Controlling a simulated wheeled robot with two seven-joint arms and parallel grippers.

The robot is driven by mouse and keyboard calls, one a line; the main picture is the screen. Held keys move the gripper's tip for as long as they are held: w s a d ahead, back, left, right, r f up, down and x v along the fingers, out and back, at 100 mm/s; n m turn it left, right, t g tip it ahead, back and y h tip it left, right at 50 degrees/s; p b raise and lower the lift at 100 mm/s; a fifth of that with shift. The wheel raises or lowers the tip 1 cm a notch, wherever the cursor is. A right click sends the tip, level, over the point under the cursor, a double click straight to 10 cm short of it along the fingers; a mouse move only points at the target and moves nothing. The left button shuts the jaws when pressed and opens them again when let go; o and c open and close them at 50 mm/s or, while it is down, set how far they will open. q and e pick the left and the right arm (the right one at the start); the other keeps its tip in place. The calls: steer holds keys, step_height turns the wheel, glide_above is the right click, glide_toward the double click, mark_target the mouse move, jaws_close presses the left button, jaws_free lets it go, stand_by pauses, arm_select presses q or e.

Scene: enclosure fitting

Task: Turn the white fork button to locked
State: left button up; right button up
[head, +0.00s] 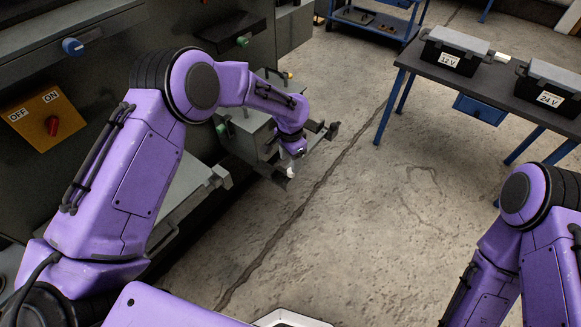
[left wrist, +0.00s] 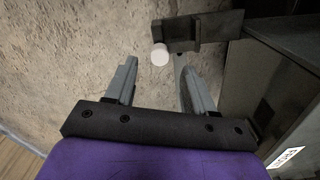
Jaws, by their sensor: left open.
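The white fork button (left wrist: 159,54) is a small round white knob on a dark bracket (left wrist: 198,32) in the left wrist view. It also shows in the head view as a small white spot (head: 290,171) below my left wrist. My left gripper (left wrist: 159,68) is open and empty. The button appears between its two fingers, around or just beyond the tips; I cannot tell the exact depth or whether they touch. In the head view my left gripper (head: 292,156) is small and partly hidden by its own wrist. My right gripper is out of view.
A grey cabinet (head: 225,30) stands at the left, with an orange ON/OFF switch plate (head: 47,118) and a blue knob (head: 72,46). A blue table (head: 480,88) with 12 V (head: 452,55) and 24 V (head: 549,92) boxes stands at the right. The concrete floor between is clear.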

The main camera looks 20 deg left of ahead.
mark_target(290, 171)
arm_select(q)
step_height(290, 171, up, 5)
steer(key=shift+r, duration=0.15)
stand_by(0.3)
steer(key=s+f+n+t+h, duration=0.15)
steer(key=s+f+n, duration=0.45)
steer(key=s+f, duration=0.95)
steer(key=s+a+n+t+y, duration=0.1)
steer(key=s+a+n+y, duration=0.1)
steer(key=s+a+n, duration=0.2)
steer(key=s+a+n+y+p, duration=0.1)
steer(key=s+a+n+y, duration=0.2)
steer(key=s+a, duration=0.6)
steer(key=s+n, duration=0.1)
steer(key=s, duration=0.7)
steer(key=shift+s+a+n+t, duration=0.15)
steer(key=shift+a+n+t, duration=0.15)
steer(key=shift+a+t, duration=0.05)
